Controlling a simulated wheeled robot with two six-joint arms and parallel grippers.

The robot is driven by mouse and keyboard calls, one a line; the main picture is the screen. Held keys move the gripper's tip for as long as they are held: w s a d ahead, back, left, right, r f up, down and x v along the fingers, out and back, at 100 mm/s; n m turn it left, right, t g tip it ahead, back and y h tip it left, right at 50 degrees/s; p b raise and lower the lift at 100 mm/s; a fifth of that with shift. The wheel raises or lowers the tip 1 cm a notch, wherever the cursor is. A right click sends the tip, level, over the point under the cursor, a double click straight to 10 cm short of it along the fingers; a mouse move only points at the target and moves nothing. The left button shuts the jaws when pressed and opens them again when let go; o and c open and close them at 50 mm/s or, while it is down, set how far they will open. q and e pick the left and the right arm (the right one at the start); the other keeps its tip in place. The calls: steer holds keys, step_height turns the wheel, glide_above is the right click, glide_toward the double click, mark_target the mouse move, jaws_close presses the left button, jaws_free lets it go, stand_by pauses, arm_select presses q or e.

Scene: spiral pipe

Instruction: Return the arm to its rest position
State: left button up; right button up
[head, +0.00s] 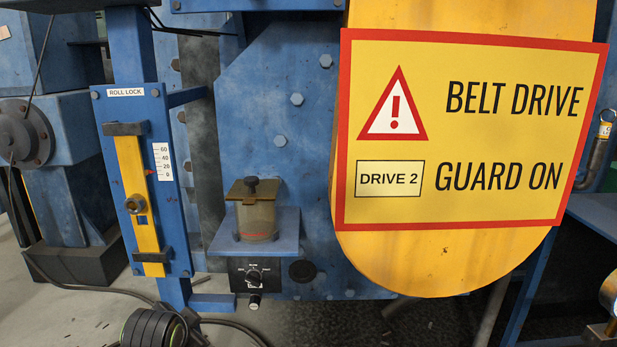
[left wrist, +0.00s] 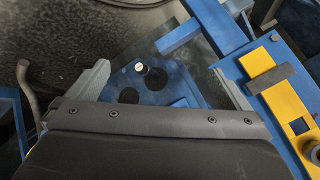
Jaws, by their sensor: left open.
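My left gripper (left wrist: 160,68) shows in the left wrist view with its two grey fingers spread wide apart and nothing between them. Beyond the fingers are a dark knob with a pale tip (left wrist: 141,67), blue metal and the grey floor. In the head view a black ribbed part of my left arm with a green ring shows at the bottom left, low in front of the blue post; the fingers cannot be made out there. My right gripper is in neither view.
The roll lock panel (head: 110,180) with a yellow slide bar (head: 131,165) stands at left; the bar also shows in the left wrist view (left wrist: 257,60). A lidded pot (head: 256,217) sits on a blue shelf (head: 287,240). A yellow belt guard (head: 430,262) fills the right. Cables (head: 95,287) cross the floor.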

arm_select(q)
steer(key=s+a+f+n+g, duration=0.2)
steer(key=s+a+f+n, duration=0.15)
steer(key=s+f, duration=0.95)
steer(key=s+a+f+n+g, duration=0.2)
steer(key=s, duration=0.8)
steer(key=s+a+f+n+g, duration=0.1)
steer(key=s+f+n, duration=0.1)
steer(key=s, duration=0.8)
steer(key=s+a+f+g, duration=0.1)
steer(key=s+f, duration=0.1)
steer(key=f, duration=1.2)
steer(key=s+a+f+g, duration=0.1)
steer(key=s+f, duration=0.1)
steer(key=f, duration=1.3)
steer(key=s+d+f, duration=0.1)
steer(key=s+f, duration=0.6)
steer(key=s+r+p, duration=0.4)
steer(key=r+p, duration=0.4)
steer(key=p, duration=0.4)
steer(key=shift+s+d+g, duration=0.25)
steer(key=shift+d+g, duration=0.05)
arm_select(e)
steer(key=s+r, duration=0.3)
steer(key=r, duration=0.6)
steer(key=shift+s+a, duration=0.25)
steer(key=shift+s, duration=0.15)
